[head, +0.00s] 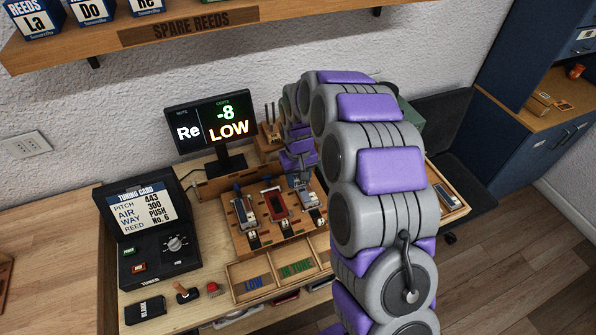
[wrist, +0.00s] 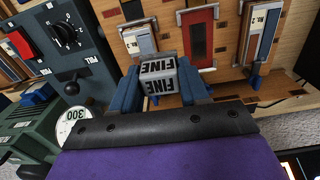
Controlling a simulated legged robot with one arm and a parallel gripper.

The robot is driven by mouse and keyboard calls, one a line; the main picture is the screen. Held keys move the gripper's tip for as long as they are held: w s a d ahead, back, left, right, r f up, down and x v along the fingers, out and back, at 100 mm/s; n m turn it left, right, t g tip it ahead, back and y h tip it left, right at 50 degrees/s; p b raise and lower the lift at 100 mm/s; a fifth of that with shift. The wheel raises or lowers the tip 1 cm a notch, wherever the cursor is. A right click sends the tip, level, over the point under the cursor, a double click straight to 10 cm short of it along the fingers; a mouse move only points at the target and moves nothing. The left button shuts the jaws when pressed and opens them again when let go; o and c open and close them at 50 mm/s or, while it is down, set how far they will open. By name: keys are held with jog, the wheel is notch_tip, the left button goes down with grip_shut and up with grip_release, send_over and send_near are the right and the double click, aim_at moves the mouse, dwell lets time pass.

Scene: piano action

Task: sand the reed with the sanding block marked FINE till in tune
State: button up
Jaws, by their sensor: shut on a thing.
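My gripper (wrist: 161,92) is shut on the grey sanding block marked FINE (wrist: 158,69), held between blue fingers in the wrist view. The block is close to a silver reed part (wrist: 140,42) on the wooden reed board; I cannot tell whether they touch. In the head view the reed board (head: 236,222) holds several reed pieces, and my arm hides part of it. The tuner display (head: 213,121) reads Re, -8, LOW. The tuning card (head: 145,203) lists pitch 443, air 300, way PUSH, reed No. 6.
The tuner box (head: 160,262) with its dial stands left of the board. A tray with LOW and IN TUNE compartments (head: 269,290) lies in front. A black block (head: 145,310) and a red button (head: 213,288) are at the front left. A spare reeds shelf (head: 190,29) hangs above.

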jog(key=shift+a, duration=0.1)
jog(key=shift+d, duration=0.45)
jog(key=shift+d+r, duration=0.1)
jog(key=shift+d, duration=0.65)
dwell(1.7)
